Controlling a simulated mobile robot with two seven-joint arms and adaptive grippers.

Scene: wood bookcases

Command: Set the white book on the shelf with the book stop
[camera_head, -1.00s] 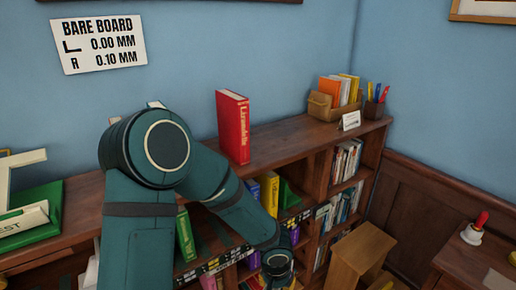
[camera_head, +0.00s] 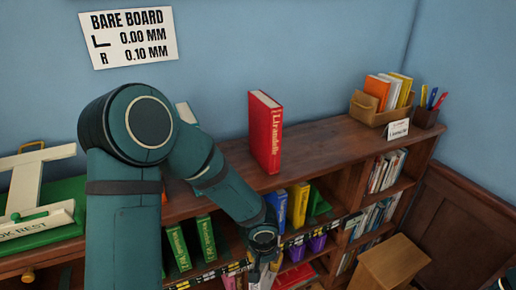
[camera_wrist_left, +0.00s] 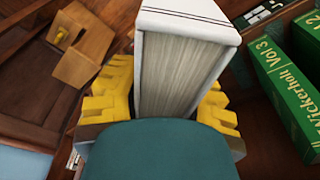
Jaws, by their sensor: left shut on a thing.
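The white book (camera_wrist_left: 185,65) fills the middle of the left wrist view, its page edges facing the camera. The yellow fingers of my left gripper (camera_wrist_left: 162,98) are shut on it from both sides. In the head view my left gripper (camera_head: 263,262) is low in front of the bookcase, below the top board, and mostly hidden by its own wrist. A green wedge-like piece (camera_head: 318,204), perhaps the book stop, stands right of a yellow book (camera_head: 298,205) and a blue book (camera_head: 277,206) on the shelf under the top board. My right gripper is not in view.
Green books (camera_head: 178,247) stand on the same shelf further left; they also show close to the white book in the left wrist view (camera_wrist_left: 290,85). A red book (camera_head: 265,132) stands on the top board. A wooden step stool (camera_head: 390,264) stands at the right.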

